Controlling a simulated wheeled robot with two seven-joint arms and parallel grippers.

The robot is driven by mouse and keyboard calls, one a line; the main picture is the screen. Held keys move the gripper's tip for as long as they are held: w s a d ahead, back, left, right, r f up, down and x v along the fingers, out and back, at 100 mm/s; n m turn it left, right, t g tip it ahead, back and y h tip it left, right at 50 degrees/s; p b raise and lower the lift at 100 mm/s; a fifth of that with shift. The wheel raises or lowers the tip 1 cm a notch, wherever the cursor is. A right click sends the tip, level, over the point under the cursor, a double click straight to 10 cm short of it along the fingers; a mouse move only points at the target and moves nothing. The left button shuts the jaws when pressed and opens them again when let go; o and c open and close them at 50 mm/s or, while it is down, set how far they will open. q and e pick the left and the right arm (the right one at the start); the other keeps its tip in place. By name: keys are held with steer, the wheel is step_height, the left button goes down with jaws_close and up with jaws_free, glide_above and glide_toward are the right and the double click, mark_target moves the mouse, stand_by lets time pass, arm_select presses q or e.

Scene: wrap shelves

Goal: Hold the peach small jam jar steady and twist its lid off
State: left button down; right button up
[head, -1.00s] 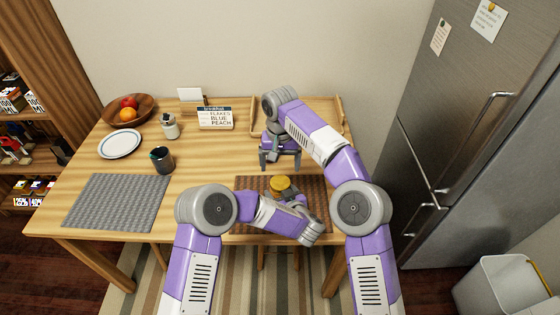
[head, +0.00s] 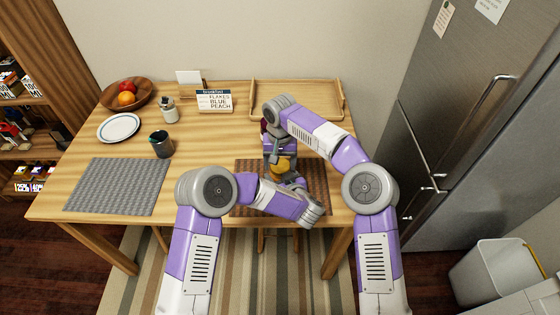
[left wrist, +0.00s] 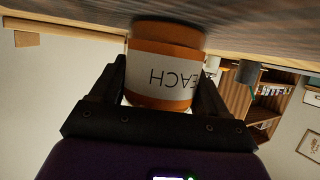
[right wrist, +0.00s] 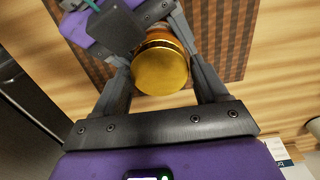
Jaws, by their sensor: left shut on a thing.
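The peach jam jar (left wrist: 163,72) is orange with a white label reading "EACH", inverted in the left wrist view. It stands on or just above the brown placemat; the exact contact is unclear. My left gripper (left wrist: 160,85) is shut on the jar's sides, with one finger on each side. The gold lid (right wrist: 160,68) is on top of the jar and shows in the head view (head: 284,164). My right gripper (right wrist: 157,50) is above the jar, its open fingers on either side of the lid with visible gaps. My arms partly hide the jar in the head view.
The brown placemat (head: 318,178) lies under the work area. A wooden tray (head: 298,116), breakfast sign (head: 214,101), dark mug (head: 161,144), plate (head: 119,128) and fruit bowl (head: 127,97) stand farther back or left. A grey placemat (head: 117,186) lies empty at left.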

steer(key=c, duration=0.7)
steer(key=n, duration=0.7)
steer(key=shift+r, duration=0.1)
steer(key=n, duration=0.6)
steer(key=o, duration=1.2)
steer(key=shift+s, duration=0.1)
steer(key=shift+c, duration=0.2)
